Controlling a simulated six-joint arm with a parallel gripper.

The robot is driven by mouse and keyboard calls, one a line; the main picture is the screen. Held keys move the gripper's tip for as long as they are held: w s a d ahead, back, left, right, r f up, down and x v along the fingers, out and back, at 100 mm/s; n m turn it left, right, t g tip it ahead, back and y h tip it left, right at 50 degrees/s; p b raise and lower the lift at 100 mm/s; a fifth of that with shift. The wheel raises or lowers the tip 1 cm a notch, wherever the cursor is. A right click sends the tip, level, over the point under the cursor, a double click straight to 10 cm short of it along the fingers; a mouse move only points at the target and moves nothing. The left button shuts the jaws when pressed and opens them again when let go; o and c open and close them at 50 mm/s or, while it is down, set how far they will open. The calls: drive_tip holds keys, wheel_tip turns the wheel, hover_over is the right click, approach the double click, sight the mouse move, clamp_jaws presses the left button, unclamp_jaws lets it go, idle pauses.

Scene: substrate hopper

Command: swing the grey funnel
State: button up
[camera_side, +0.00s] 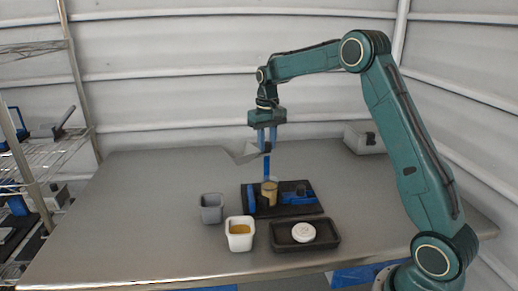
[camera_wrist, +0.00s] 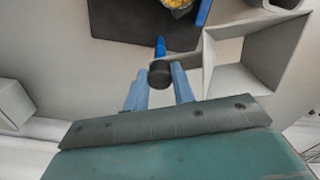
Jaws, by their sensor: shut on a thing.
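The grey funnel (camera_side: 241,153) sticks out to the left of the blue post in the side view. In the wrist view the funnel (camera_wrist: 212,58) is a square, open-mouthed hopper, joined by a short grey arm to a round black knob (camera_wrist: 160,73). My gripper (camera_wrist: 160,88) has its two blue fingers shut on that knob. In the side view my gripper (camera_side: 267,143) points down over the post (camera_side: 267,166). A jar with tan contents (camera_side: 269,192) stands on the black base (camera_side: 284,211); the funnel is off to its side, not over it.
A grey cup (camera_side: 211,208) and a white cup with yellowish contents (camera_side: 239,233) stand in front. A black tray (camera_side: 276,247) holds a white round thing (camera_side: 303,232). A blue part (camera_side: 297,193) is on the base. A grey box (camera_side: 366,138) is at the back right.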

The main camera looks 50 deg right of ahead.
drive_tip(key=shift+m, duration=2.2)
drive_tip(key=o, duration=0.7)
drive_tip(key=shift+r, duration=0.1)
drive_tip(key=shift+r, duration=3.4)
drive_tip(key=shift+r, duration=0.1)
